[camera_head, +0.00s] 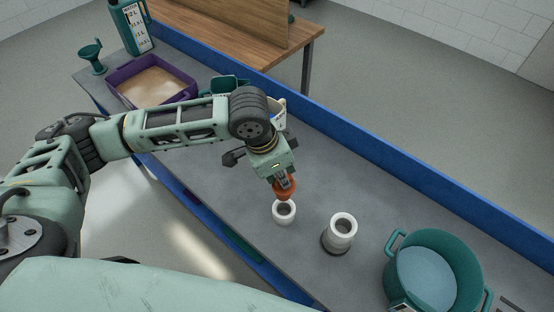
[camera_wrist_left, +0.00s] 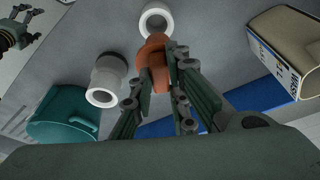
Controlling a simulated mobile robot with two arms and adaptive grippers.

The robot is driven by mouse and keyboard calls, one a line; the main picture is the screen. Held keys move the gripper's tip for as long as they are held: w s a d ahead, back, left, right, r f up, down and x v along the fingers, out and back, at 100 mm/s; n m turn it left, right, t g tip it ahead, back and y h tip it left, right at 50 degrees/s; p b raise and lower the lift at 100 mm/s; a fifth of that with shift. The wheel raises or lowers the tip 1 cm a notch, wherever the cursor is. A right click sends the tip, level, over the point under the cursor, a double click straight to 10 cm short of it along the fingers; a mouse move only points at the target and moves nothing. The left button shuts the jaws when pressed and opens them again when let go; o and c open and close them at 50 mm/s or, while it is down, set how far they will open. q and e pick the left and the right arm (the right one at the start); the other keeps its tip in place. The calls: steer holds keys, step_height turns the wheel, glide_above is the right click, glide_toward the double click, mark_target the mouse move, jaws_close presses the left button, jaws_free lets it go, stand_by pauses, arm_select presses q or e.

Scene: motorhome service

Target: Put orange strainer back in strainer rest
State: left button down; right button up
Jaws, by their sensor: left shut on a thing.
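The orange strainer (camera_head: 285,189) is held in my left gripper (camera_head: 284,180), which is shut on it. In the left wrist view the strainer (camera_wrist_left: 153,58) sits between the fingers (camera_wrist_left: 165,85). A short white ring-shaped holder (camera_head: 284,212), which looks like the strainer rest, stands on the grey counter just below the strainer. It also shows in the left wrist view (camera_wrist_left: 156,20), right beyond the strainer. I cannot tell whether the strainer touches it.
A taller white cylinder with an open top (camera_head: 340,231) stands to the right on a dark base. A teal pot (camera_head: 439,275) is at the right end. A purple tray (camera_head: 187,94) of tan material, a teal jug (camera_head: 131,27) and a teal funnel (camera_head: 92,55) are at the far left. A blue rail (camera_head: 400,180) edges the counter.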

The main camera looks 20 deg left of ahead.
mark_target(282, 189)
arm_select(q)
steer(key=shift+d+f, duration=0.1)
steer(key=shift+d, duration=0.1)
steer(key=shift+a, duration=0.1)
steer(key=shift+p, duration=0.8)
step_height(282, 189, down, 2)
steer(key=shift+f+b, duration=0.1)
steer(key=shift+b, duration=0.6)
steer(key=shift+f+b, duration=0.7)
steer(key=shift+f, duration=1.15)
arm_select(e)
steer(key=shift+w+a+f, duration=0.3)
steer(key=shift+a+f, duration=0.15)
steer(key=shift+a, duration=0.15)
steer(key=shift+a, duration=0.3)
steer(key=shift+r, duration=0.15)
arm_select(q)
steer(key=shift+p, duration=0.55)
arm_select(e)
steer(key=shift+r, duration=0.45)
